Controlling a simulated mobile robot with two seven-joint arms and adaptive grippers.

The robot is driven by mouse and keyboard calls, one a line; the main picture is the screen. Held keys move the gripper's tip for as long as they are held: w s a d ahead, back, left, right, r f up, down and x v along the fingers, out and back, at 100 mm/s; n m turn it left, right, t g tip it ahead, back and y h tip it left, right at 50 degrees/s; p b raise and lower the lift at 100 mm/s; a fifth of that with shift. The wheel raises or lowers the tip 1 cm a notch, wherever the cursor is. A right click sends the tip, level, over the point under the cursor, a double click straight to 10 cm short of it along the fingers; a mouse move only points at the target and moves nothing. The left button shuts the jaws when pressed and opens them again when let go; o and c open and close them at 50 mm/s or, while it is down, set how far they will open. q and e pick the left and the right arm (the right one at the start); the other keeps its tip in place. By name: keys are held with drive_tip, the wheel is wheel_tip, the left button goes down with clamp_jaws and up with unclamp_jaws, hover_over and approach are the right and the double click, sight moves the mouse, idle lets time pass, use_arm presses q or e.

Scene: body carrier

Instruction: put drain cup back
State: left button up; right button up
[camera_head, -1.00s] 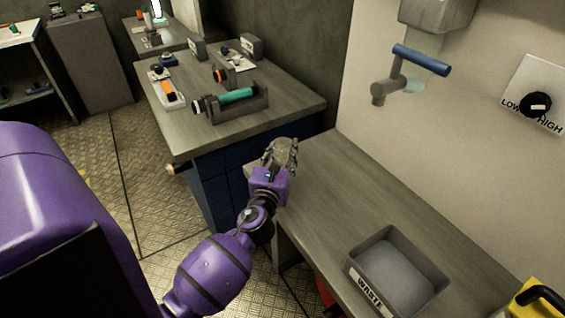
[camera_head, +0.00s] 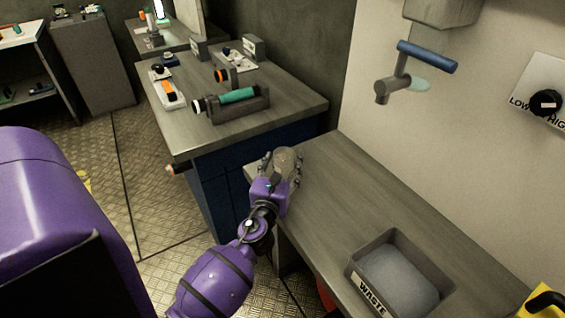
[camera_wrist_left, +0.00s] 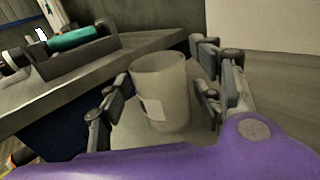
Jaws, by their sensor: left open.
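The drain cup (camera_wrist_left: 160,92) is a pale translucent cup with a small white label. It stands upright on the grey bench (camera_head: 340,205) near its far left end. My left gripper (camera_head: 282,172) is open, with one finger on each side of the cup. In the left wrist view the fingers of the gripper (camera_wrist_left: 160,100) show a gap to the cup on both sides. In the head view the cup (camera_head: 284,160) shows just beyond the fingers. My right gripper is not in view.
A wall tap with a blue handle (camera_head: 428,57) hangs above the bench. A second counter (camera_head: 300,102) holds a green cylinder in a stand (camera_head: 238,97). The bench between cup and bin is clear.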

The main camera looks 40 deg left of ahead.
use_arm(q)
drive_tip(key=shift+r, duration=0.2)
drive_tip(key=shift+s+d+f, duration=0.1)
drive_tip(key=shift+s, duration=0.2)
drive_tip(key=b+v, duration=0.1)
drive_tip(key=v, duration=1)
drive_tip(key=shift+s, duration=0.15)
